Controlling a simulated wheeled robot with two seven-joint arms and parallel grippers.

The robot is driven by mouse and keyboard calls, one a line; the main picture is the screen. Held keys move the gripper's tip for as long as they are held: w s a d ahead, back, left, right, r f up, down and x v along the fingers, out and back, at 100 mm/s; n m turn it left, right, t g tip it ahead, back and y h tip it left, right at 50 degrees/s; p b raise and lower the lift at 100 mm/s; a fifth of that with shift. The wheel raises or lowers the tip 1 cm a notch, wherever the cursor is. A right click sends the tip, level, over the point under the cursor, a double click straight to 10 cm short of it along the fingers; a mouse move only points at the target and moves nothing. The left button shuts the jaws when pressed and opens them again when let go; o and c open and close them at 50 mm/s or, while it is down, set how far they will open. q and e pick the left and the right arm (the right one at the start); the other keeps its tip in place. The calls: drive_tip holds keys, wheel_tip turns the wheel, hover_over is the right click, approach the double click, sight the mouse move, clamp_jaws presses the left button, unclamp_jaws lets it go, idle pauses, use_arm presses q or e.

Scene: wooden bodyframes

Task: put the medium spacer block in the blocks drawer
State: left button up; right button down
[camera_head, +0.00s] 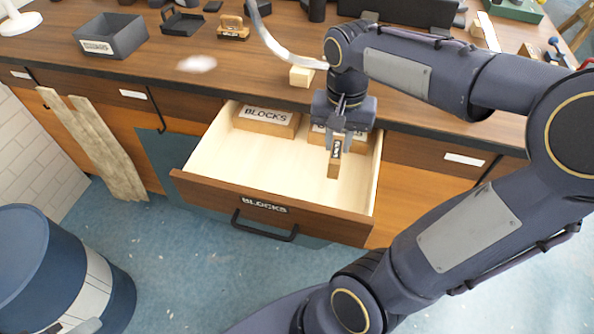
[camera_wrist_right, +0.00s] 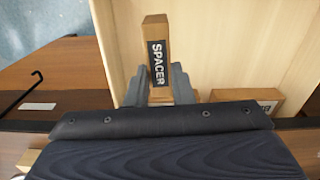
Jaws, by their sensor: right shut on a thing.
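My right gripper (camera_head: 341,128) is shut on a wooden spacer block (camera_head: 334,163) with a black label. The block is held upright over the right part of the open blocks drawer (camera_head: 212,183); I cannot tell whether it touches the drawer floor. In the right wrist view the block (camera_wrist_right: 156,60) reads SPACER and sits between the two fingers (camera_wrist_right: 160,88). The drawer front carries a BLOCKS label and a black handle. My left gripper is not in view.
Inside the drawer, a wooden block labelled BLOCKS (camera_head: 267,119) lies at the back left, and another labelled block is partly hidden behind my right gripper. A grey labelled bin (camera_head: 111,36) and a small pale block (camera_head: 301,76) stand on the worktop. The drawer's left-middle floor is clear.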

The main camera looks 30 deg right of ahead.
drive_tip(key=shift+s+d+f+m, duration=0.2)
drive_tip(key=shift+s+f+m, duration=0.15)
drive_tip(key=shift+s, duration=0.25)
drive_tip(key=shift+a+f, duration=0.1)
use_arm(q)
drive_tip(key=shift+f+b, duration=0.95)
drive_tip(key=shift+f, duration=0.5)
use_arm(e)
drive_tip(key=shift+w+a+f, duration=1.25)
drive_tip(key=shift+w+f, duration=0.6)
drive_tip(key=shift+f, duration=0.25)
drive_tip(key=shift+w+a+f, duration=1.2)
drive_tip(key=shift+w+f, duration=0.7)
drive_tip(key=shift+f, duration=0.15)
drive_tip(key=shift+w+a+f, duration=1.25)
drive_tip(key=shift+w+f, duration=0.6)
drive_tip(key=shift+f, duration=0.25)
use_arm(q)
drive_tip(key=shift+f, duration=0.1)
use_arm(e)
drive_tip(key=shift+f, duration=0.2)
drive_tip(key=c, duration=1.3)
unclamp_jaws()
drive_tip(key=shift+o, duration=0.2)
